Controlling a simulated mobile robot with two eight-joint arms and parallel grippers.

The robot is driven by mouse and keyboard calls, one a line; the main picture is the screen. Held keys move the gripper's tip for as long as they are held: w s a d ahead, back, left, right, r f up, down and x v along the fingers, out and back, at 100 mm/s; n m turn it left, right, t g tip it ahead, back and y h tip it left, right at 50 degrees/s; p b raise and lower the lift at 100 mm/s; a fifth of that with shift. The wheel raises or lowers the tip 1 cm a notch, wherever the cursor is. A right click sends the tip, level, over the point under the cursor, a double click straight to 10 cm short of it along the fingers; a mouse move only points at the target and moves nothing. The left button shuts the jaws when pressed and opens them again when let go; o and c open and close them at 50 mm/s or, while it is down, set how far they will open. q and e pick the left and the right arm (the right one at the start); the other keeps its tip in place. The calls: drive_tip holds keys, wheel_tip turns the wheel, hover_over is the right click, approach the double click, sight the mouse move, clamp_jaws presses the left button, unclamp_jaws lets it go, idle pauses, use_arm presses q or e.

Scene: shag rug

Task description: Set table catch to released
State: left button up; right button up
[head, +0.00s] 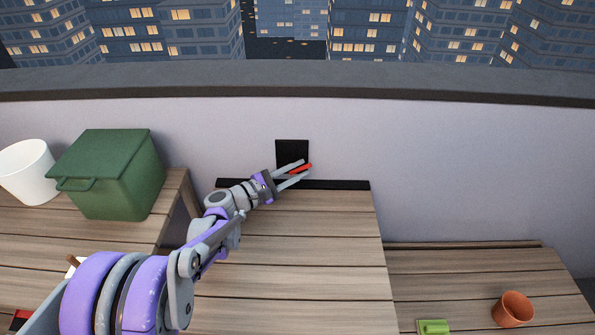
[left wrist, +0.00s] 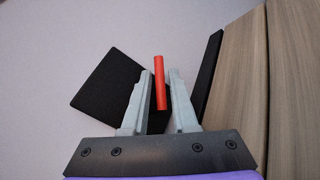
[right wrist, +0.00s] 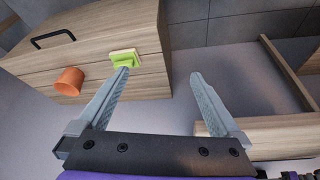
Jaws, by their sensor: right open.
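The table catch shows as a red lever (head: 301,169) in front of a black square plate (head: 292,149) on the pale wall, just above the table's back edge. My left gripper (head: 306,167) reaches to it, its fingers on either side of the lever. In the left wrist view the red lever (left wrist: 160,85) stands between the narrowly spaced fingertips, with the black plate (left wrist: 105,90) behind. I cannot tell whether the fingers press on the lever. My right gripper (right wrist: 158,75) is open and empty; the head view does not show it.
The wooden table top (head: 300,240) below the catch is clear, with a black strip (head: 345,185) along its back. A green lidded bin (head: 115,180) and a white pot (head: 28,170) stand left. An orange cup (head: 512,309) and a green block (head: 433,327) sit lower right.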

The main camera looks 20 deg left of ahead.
use_arm(q)
clamp_jaws()
drive_tip(key=shift+d+r+m+g+y+p, duration=0.15)
drive_tip(key=shift+m+g+y+p, duration=0.25)
drive_tip(key=shift+p, duration=0.5)
drive_tip(key=shift+f, duration=0.25)
unclamp_jaws()
